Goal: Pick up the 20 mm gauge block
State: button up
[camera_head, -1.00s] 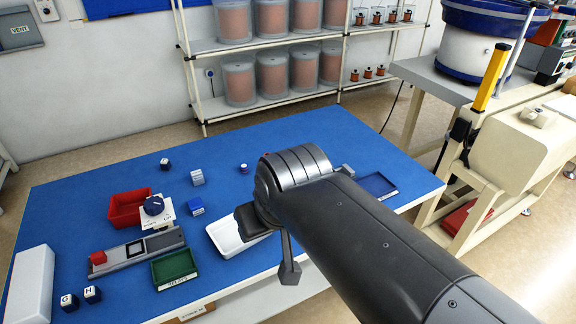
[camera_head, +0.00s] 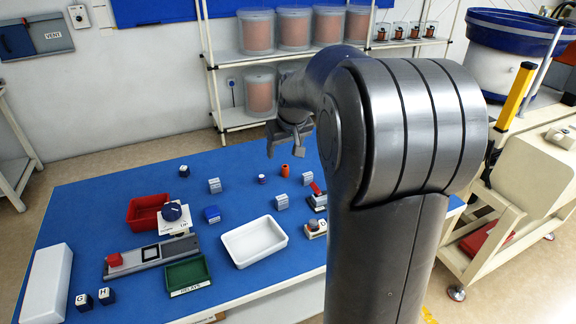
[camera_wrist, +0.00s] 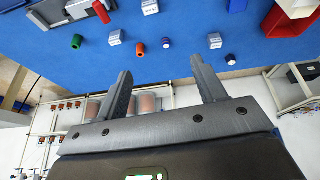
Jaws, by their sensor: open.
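Several small grey-white blocks with label faces stand on the blue table. In the head view one (camera_head: 215,186) is left of centre, another (camera_head: 282,202) is further right, and a third (camera_head: 308,178) is beside my arm. In the wrist view, blocks show at the top centre (camera_wrist: 150,7), left of centre (camera_wrist: 115,38) and right of centre (camera_wrist: 215,41). Their markings are too small to read, so I cannot tell which is 20 mm. My gripper (camera_head: 283,147) is open and empty, above the table's far side; its two fingers (camera_wrist: 160,72) also show in the wrist view.
A white tray (camera_head: 228,240), red bin (camera_head: 133,211) and green bin (camera_head: 170,279) stand on the table (camera_head: 100,204). An orange cylinder (camera_head: 285,170) stands near the blocks. A shelf with spools (camera_head: 256,34) is behind. My arm hides the table's right side.

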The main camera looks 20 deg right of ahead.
jog(key=w+d+f, duration=0.7)
send_near(308, 174)
jog(key=x, duration=0.4)
jog(key=shift+w, duration=0.15)
jog(key=shift+x, duration=3.15)
jog(key=c, duration=1.1)
jog(key=shift+r, duration=0.1)
